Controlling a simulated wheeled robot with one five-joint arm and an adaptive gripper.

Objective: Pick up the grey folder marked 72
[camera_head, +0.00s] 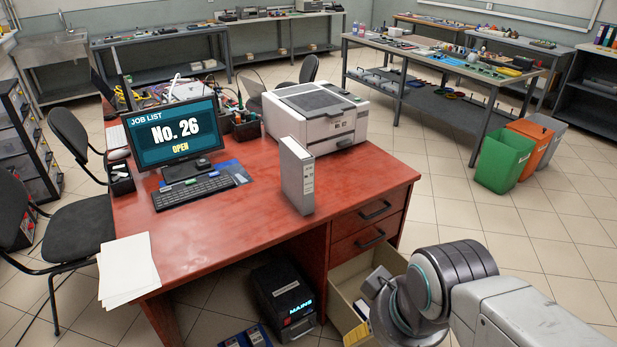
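A grey folder (297,178) stands upright on the red desk (240,225), near its front right edge. Its narrow spine faces me and bears a pale label; I cannot read a number on it. My gripper (374,297) is at the lower right, over the open bottom drawer (343,318), lower than the folder and apart from it. Its fingers are mostly hidden behind my wrist, so I cannot tell whether it is open or shut.
A printer (325,120) stands behind the folder. A monitor (175,132) and keyboard (194,191) stand to the left. Papers (127,270) lie at the desk's left corner. A black box (283,300) is under the desk.

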